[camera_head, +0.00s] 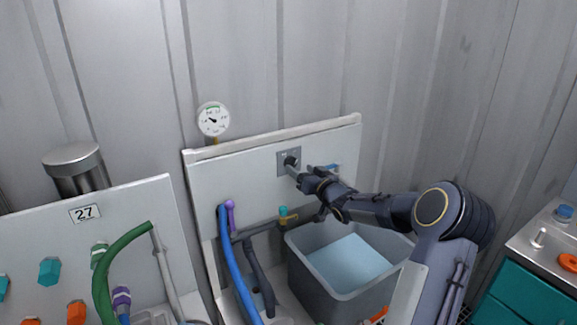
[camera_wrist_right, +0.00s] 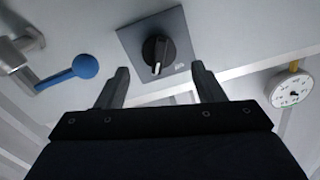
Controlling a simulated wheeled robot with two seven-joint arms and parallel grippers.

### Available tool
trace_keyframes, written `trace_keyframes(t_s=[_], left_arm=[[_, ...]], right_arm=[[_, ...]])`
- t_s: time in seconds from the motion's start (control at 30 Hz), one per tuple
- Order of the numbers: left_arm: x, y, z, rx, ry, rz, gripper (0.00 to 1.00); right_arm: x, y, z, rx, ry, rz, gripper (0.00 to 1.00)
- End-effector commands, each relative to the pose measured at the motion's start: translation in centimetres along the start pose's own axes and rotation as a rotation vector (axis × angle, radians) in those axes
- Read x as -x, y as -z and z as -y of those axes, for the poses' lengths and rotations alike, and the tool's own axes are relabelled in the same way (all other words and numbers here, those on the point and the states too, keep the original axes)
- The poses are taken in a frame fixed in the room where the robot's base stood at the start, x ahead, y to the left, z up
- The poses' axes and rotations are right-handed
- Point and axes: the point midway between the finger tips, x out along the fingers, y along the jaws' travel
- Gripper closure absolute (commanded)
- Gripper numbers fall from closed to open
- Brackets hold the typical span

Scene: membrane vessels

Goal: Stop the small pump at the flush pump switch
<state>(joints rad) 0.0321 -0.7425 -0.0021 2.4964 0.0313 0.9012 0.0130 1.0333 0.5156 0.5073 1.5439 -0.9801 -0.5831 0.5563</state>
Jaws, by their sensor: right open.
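The flush pump switch is a black rotary knob (camera_wrist_right: 156,54) on a grey square plate (camera_wrist_right: 176,26), fixed to a white panel. In the head view the plate (camera_head: 283,168) shows on the upright panel, with the knob partly behind my gripper. My right gripper (camera_head: 298,170) reaches in from the right, close in front of the switch. In the wrist view my right gripper (camera_wrist_right: 160,84) is open, its two fingers apart with the knob beyond and between them, apparently not touching. The knob has a pale pointer mark; the plate's lettering is too small to read surely. My left gripper is not in view.
A blue-ended lever (camera_wrist_right: 85,66) sits beside the switch. A round gauge (camera_head: 213,119) stands above the panel (camera_head: 240,176). Below are a grey tub of water (camera_head: 305,279), a blue hose (camera_head: 234,270) and a brass valve with a teal handle (camera_head: 284,212). A teal cabinet (camera_head: 520,300) stands right.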

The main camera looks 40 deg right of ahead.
Motion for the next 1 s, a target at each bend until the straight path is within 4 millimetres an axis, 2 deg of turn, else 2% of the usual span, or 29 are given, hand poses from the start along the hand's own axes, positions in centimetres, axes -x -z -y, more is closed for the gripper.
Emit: trace_keyframes(t_s=[0.1,0.23,0.4,0.6,0.93,1.0], left_arm=[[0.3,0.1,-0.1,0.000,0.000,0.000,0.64],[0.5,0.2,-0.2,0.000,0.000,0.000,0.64],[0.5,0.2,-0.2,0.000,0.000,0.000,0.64],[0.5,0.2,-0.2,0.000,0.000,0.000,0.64],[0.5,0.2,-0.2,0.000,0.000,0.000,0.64],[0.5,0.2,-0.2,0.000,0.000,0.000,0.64]], right_arm=[[-2.0,0.0,0.1,-0.003,0.001,0.000,0.38],[-3.4,0.0,0.1,-0.002,0.000,0.001,0.38],[-4.2,0.0,0.1,-0.001,0.000,0.001,0.38],[-4.2,0.0,0.1,0.000,-0.001,0.002,0.38],[-4.2,0.0,0.1,0.000,-0.001,0.002,0.80],[-4.2,0.0,0.0,0.000,-0.001,0.002,0.82]])
